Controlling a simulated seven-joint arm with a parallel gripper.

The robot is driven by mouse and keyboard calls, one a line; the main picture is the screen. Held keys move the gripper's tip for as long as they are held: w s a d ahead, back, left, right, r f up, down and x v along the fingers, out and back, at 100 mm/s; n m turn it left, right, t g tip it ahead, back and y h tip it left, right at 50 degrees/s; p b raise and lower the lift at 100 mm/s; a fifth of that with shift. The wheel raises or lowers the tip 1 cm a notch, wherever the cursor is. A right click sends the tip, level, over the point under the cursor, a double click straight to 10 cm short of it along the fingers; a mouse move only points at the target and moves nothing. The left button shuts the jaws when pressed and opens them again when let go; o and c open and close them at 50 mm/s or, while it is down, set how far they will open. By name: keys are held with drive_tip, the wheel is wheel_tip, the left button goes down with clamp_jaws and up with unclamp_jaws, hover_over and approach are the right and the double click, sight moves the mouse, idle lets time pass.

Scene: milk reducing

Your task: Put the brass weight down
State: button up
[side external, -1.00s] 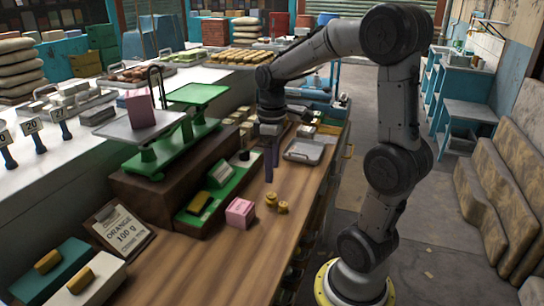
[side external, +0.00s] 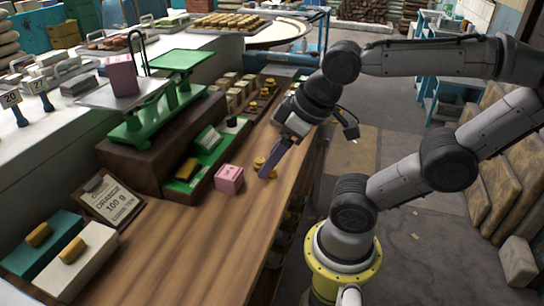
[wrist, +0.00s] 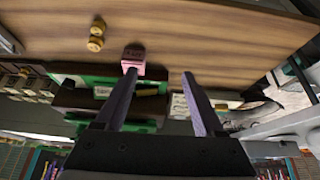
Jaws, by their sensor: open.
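In the side view a brass weight (side external: 259,162) shows right beside my fingers, which partly cover that spot. My gripper (side external: 267,173) is tilted, with its dark fingers slanting down to the left over the bench. In the wrist view my gripper (wrist: 159,74) is open, with nothing between its fingers. A pink block (side external: 229,179) sits on the bench left of the fingers; in the wrist view the pink block (wrist: 133,58) lies by the left fingertip.
A green balance scale (side external: 140,126) stands on a dark box at left, with another pink block (side external: 121,75) on its near pan. A green tray (side external: 207,158) sits beside it. An "orange 100 g" card (side external: 111,199) is at lower left. The front bench top (side external: 185,245) is clear.

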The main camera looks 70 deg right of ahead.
sight(262, 162)
idle(0.4)
drive_tip(key=s+d+f+n+g+h, duration=0.45)
drive_tip(key=d+f+n+h, duration=0.25)
drive_tip(key=d+n, duration=0.35)
drive_tip(key=w+n+t+h, duration=0.1)
drive_tip(key=w+n+t, duration=0.1)
drive_tip(key=n, duration=0.2)
drive_tip(key=w+f+n+t+h, duration=0.1)
drive_tip(key=w+n+t, duration=0.1)
drive_tip(key=n, duration=0.3)
drive_tip(key=w+f+n+t+h, duration=0.1)
drive_tip(key=w+n+t, duration=0.1)
drive_tip(key=n, duration=0.2)
drive_tip(key=shift+w+d+f+n+t+h, duration=0.1)
drive_tip(key=shift+d+f+n+t+h, duration=0.05)
drive_tip(key=shift+d+n+t+h, duration=0.25)
drive_tip(key=shift+w+a+f+n+t+y, duration=0.2)
drive_tip(key=shift+a+f+n+t, duration=0.2)
drive_tip(key=shift+n, duration=0.2)
drive_tip(key=shift+w+a+f+n+t+y, duration=0.25)
drive_tip(key=shift+a+f+n, duration=0.15)
drive_tip(key=shift+n, duration=0.15)
drive_tip(key=shift+w+a, duration=0.1)
drive_tip(key=shift+a, duration=0.25)
drive_tip(key=shift+x, duration=1.2)
